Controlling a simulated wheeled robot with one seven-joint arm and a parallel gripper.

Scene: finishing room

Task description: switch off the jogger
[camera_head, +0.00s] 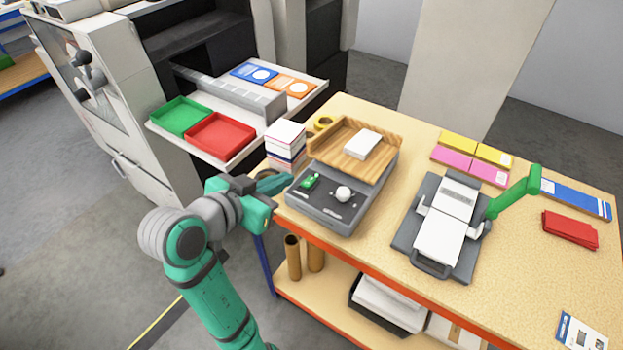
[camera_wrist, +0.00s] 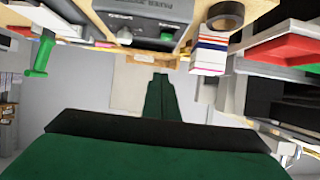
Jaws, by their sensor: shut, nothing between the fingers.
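The jogger (camera_head: 327,213) is a grey machine with a wooden tray (camera_head: 381,169) on top, near the bench's left end. Its sloped front panel carries a green switch (camera_head: 310,181) on the left and a white round knob (camera_head: 343,193) on the right. The switch's position is too small to read. My gripper (camera_head: 289,180) is shut and empty, just left of the panel and close to the switch. I cannot tell whether it touches the jogger. In the wrist view, the jogger (camera_wrist: 150,22) is at the top, upside down, beyond my shut fingers (camera_wrist: 161,76).
A padding press with a green lever (camera_head: 515,192) is to the right. Green and red trays (camera_head: 221,134) lie on a shelf at the left. The floor before the bench is clear.

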